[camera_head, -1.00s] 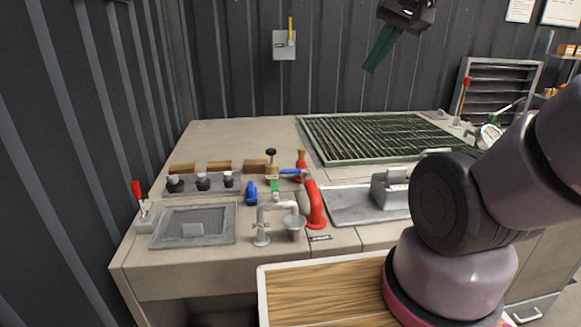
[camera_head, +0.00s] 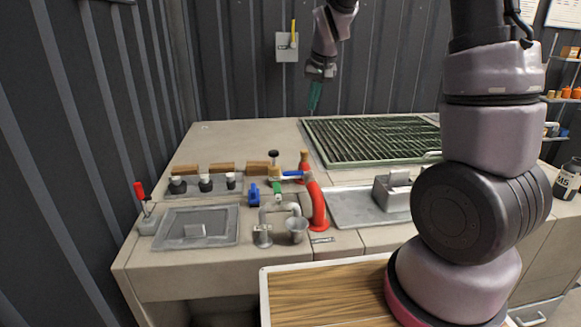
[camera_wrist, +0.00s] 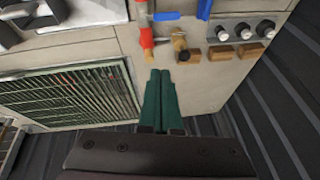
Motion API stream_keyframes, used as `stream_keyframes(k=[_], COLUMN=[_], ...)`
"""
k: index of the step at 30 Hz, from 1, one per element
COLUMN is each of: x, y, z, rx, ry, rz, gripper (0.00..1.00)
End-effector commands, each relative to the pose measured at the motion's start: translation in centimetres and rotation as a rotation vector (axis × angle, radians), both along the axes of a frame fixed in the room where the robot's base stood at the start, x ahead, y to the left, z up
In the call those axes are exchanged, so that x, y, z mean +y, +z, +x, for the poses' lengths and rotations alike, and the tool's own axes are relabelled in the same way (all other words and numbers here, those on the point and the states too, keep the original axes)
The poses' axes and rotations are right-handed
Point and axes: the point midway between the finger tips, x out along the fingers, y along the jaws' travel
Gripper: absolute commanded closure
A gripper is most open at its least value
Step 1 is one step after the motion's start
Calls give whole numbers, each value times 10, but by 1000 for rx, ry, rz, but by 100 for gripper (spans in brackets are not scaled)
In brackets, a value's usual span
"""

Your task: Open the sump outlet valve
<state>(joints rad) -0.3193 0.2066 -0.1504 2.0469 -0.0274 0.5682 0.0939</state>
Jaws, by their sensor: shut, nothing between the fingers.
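Several valves sit together on the bench's near middle; no readable label shows which is the sump outlet valve. A blue lever (camera_head: 293,173) lies across beside a red bent pipe (camera_head: 316,205). A second blue part (camera_head: 253,194) stands to its left. A black knob (camera_head: 273,154) tops a brass fitting between them. My gripper (camera_head: 314,97) hangs in the air above the bench's back, behind these fittings. In the wrist view, its green fingers (camera_wrist: 160,90) are together and empty, apart from the brass fitting (camera_wrist: 180,42) and the blue lever (camera_wrist: 167,15).
A green grate (camera_head: 370,137) fills the back right of the bench. Three black knobs (camera_head: 204,182) stand in front of wooden blocks at left. A red-handled lever (camera_head: 139,192) stands at the left edge. A wall box with a yellow lever (camera_head: 287,46) is behind.

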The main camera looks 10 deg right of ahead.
Motion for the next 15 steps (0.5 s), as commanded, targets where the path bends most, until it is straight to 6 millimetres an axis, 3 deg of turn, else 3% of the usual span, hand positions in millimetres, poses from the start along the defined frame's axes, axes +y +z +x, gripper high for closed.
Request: stream_keyframes(k=[1,9,15], x=[7,38,51], y=[-17,-98,-138], z=[10,55,70], rx=[12,39,46], ry=[15,81,115], rz=[-17,-98,-137], gripper=[100,100,100])
